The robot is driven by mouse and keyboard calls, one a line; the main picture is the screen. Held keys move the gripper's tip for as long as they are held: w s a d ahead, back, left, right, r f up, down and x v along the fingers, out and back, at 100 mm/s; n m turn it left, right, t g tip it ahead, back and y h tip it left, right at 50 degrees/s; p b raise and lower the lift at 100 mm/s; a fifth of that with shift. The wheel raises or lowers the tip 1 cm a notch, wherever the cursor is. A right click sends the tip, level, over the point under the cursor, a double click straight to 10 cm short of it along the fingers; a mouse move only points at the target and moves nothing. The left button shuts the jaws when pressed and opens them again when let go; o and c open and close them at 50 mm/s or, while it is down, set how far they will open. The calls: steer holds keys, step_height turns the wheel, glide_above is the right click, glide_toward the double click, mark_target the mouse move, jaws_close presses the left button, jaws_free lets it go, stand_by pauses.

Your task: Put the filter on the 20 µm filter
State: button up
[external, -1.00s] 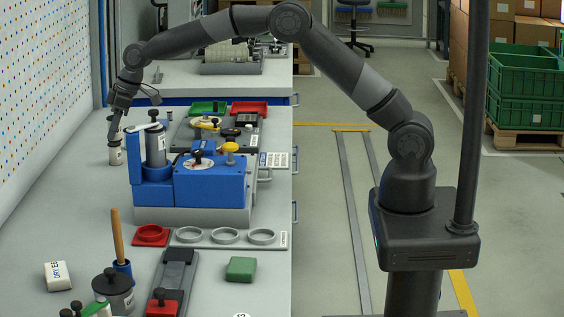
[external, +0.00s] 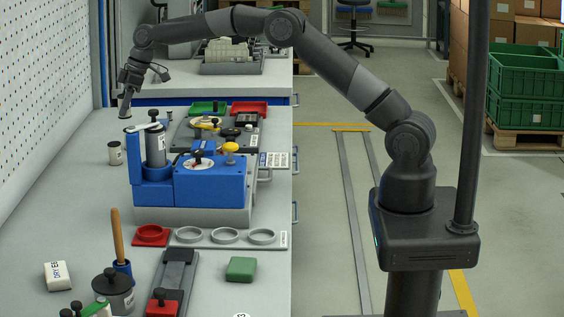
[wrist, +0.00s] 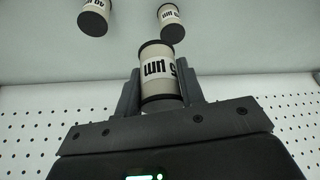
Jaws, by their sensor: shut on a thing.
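My gripper (external: 125,103) is shut on a pale filter with dark ends (wrist: 161,75). Its label shows upside down and reads "5 µm". I hold it above the left part of the bench, near the pegboard wall. The wrist view shows two similar filters apart from it. One (wrist: 93,17) at upper left has a label that seems to read 40. The other (wrist: 171,23) at upper middle has a µm label whose number I cannot read surely. In the external view one filter (external: 115,153) stands upright on the bench, below and nearer than my gripper.
A blue machine (external: 212,185) with a grey cylinder (external: 155,147) stands right of the standing filter. Red (external: 249,108) and green (external: 208,108) trays lie behind it. A pegboard wall (external: 45,90) borders the left. The bench left of the machine is mostly clear.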

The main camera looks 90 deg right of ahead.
mark_target(109, 144)
steer(key=w+a+f, duration=0.2)
steer(key=w+a, duration=0.1)
steer(key=shift+a+f, duration=0.25)
steer(key=shift+f, duration=2.1)
steer(key=shift+f, duration=0.1)
steer(key=o, duration=1)
steer(key=shift+c, duration=0.2)
